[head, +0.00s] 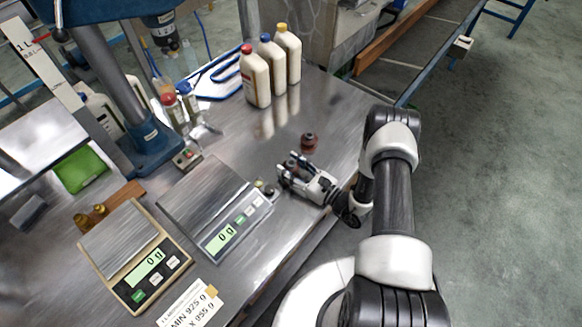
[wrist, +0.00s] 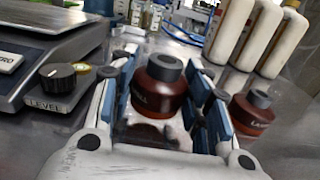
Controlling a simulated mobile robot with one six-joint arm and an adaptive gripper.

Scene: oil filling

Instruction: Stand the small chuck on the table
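The small chuck (wrist: 160,92), reddish brown with a dark top, is upright between the blue-padded fingers of my gripper (wrist: 162,85) in the wrist view.
The large chuck (head: 309,142) stands just beyond my gripper; it is at right in the wrist view (wrist: 252,110). A scale (head: 215,205) with a level knob (wrist: 58,77) is close at left. Several bottles (head: 270,68) stand behind. The table right of the large chuck is clear.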

